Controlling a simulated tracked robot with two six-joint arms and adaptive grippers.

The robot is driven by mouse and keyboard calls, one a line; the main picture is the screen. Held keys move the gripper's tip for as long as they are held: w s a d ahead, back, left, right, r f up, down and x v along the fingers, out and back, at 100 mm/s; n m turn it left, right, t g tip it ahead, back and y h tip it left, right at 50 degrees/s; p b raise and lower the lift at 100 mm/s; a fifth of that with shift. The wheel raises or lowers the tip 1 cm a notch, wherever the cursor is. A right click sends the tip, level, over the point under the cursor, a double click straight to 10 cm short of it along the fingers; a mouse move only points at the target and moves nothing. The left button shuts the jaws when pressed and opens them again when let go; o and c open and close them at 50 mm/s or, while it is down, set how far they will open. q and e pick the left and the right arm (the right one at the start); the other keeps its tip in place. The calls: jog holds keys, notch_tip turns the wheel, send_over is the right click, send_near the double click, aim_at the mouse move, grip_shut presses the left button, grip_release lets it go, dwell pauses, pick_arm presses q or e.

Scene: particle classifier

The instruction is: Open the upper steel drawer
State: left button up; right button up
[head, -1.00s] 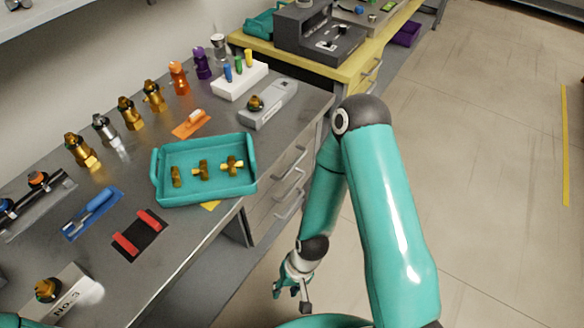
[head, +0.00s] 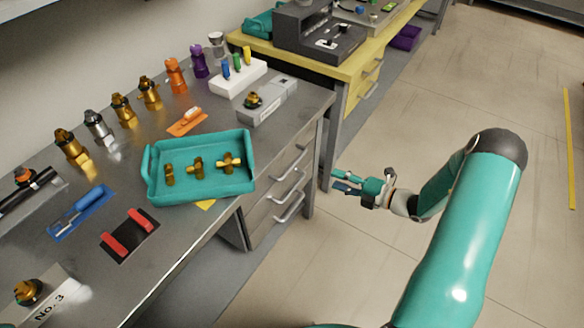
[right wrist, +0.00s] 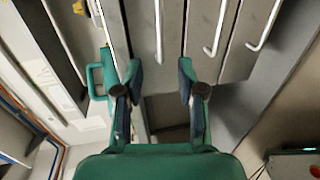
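The steel cabinet under the grey bench has a stack of drawers, all shut. The upper steel drawer (head: 303,147) is just below the bench top, with a bar handle (head: 292,163). In the right wrist view the scene is turned sideways, and the handle nearest the bench top (right wrist: 158,32) lies ahead between the fingers. My right gripper (head: 345,181) is right of the drawers, pointing left towards them, apart from the handles. It also shows in the right wrist view (right wrist: 157,95), open and empty. My left gripper is not in view.
A teal tray (head: 205,192) with brass fittings sits near the bench edge above the drawers. Lower handles (head: 290,209) stick out below. A yellow bench (head: 350,68) stands behind with a dark machine (head: 318,35). The floor (head: 480,105) at the right is clear.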

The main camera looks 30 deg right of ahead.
aim_at(295, 165)
jog(key=x, duration=1.5)
jog(key=shift+w+a+f+p, duration=0.15)
jog(key=shift+w+a+p, duration=0.1)
jog(key=shift+p, duration=0.15)
jog(key=shift+c, duration=0.2)
grip_shut()
